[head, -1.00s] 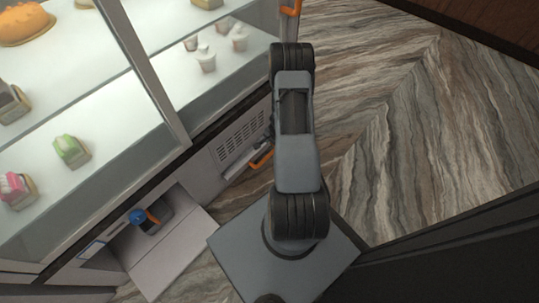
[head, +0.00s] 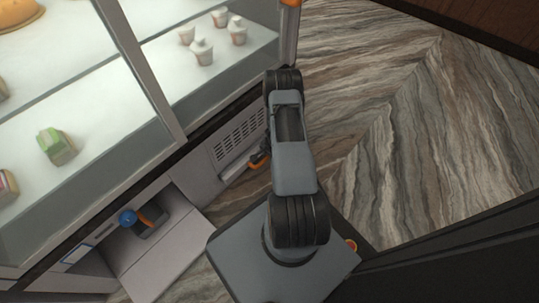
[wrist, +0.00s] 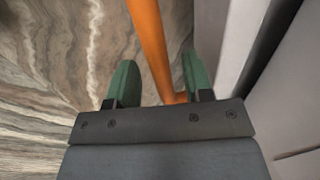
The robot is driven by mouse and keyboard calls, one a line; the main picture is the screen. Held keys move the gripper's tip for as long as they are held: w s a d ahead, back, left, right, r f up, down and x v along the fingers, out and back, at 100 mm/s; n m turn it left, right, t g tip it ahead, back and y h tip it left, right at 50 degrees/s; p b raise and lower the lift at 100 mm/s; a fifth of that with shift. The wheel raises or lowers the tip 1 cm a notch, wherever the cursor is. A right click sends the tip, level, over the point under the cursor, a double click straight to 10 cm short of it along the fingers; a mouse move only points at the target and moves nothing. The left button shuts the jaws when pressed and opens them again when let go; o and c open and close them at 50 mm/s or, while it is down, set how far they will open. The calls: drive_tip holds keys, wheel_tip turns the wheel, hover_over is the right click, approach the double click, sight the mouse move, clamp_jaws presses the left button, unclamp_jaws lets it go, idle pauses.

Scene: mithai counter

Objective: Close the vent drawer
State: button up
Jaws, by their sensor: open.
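The vent drawer's slotted grey front (head: 238,138) is low on the display counter, left of my arm in the head view. An orange handle bar (head: 259,163) shows beside it, partly hidden by my gripper (head: 260,155). In the wrist view the orange bar (wrist: 148,40) runs between the two green fingertips of my gripper (wrist: 158,78). The fingers are open, one on each side of the bar. A pale panel (wrist: 240,40) is right of the fingers, with a dark gap beyond it. How far the drawer stands out is hard to tell.
An open compartment with a lowered flap (head: 165,255) is at the lower left; a blue knob (head: 128,217) shows there. The glass case above holds sweets and small white cups (head: 203,52). The marbled floor (head: 430,120) is clear to the right. A dark surface (head: 450,240) borders the lower right.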

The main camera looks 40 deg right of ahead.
clamp_jaws()
idle(0.4)
drive_tip(key=shift+w+r, duration=0.1)
